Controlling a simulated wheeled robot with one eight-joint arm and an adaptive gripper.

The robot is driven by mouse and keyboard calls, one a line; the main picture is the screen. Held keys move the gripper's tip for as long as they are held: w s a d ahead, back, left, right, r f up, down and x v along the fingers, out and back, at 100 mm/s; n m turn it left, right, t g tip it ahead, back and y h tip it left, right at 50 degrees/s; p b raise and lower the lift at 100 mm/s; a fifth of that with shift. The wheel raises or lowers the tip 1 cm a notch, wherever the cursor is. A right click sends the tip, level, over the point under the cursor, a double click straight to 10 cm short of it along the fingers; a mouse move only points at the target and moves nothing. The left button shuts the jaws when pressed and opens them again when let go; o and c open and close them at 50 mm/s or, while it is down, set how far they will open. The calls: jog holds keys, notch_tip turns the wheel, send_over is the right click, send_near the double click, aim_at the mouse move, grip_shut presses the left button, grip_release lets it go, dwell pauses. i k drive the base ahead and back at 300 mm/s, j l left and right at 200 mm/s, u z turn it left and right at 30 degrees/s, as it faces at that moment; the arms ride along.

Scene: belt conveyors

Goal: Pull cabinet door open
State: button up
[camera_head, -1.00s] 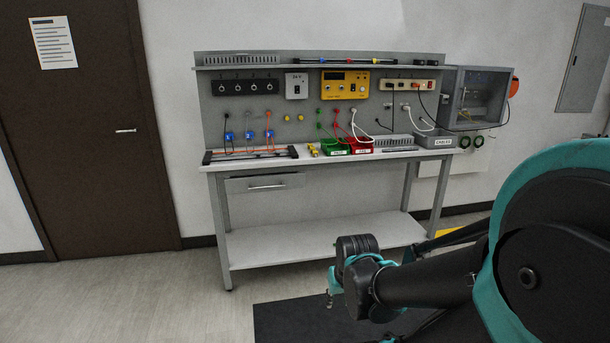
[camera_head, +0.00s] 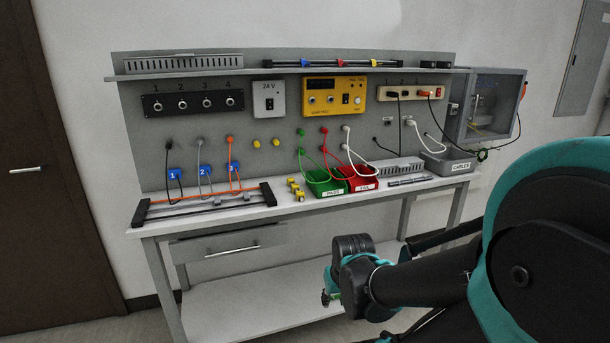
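A grey box-shaped cabinet (camera_head: 522,78) with a see-through front stands at the right end of the workbench; parts show dimly inside it. Whether its front is fully shut is hard to tell. A flat grey wall panel (camera_head: 583,75) hangs further right and is cut by the frame edge. My gripper (camera_head: 330,298) is low in the middle, in front of the bench and well below and left of the cabinet, touching neither. Only a small part of the gripper shows beyond my wrist, so its fingers cannot be read.
The workbench (camera_head: 225,213) holds a black rail fixture (camera_head: 205,205), a green bin (camera_head: 327,188), a red bin (camera_head: 360,183) and a grey cables bin (camera_head: 447,165). A drawer (camera_head: 228,246) hangs under its top. Cables hang near the cabinet. A brown door (camera_head: 50,200) is left.

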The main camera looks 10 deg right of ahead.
aim_at(468, 94)
jog(key=i+l+z, duration=0.15)
jog(key=i+l, duration=0.15)
jog(key=i+l+z, duration=0.15)
jog(key=i, duration=0.35)
jog(key=i+l+z, duration=0.1)
jog(key=l, duration=0.3)
jog(key=l+z, duration=0.15)
jog(key=l, duration=0.25)
jog(key=i+l+z, duration=0.1)
jog(key=l, duration=0.3)
jog(key=i+l+z, duration=0.1)
jog(key=l, duration=0.25)
jog(key=i, duration=0.1)
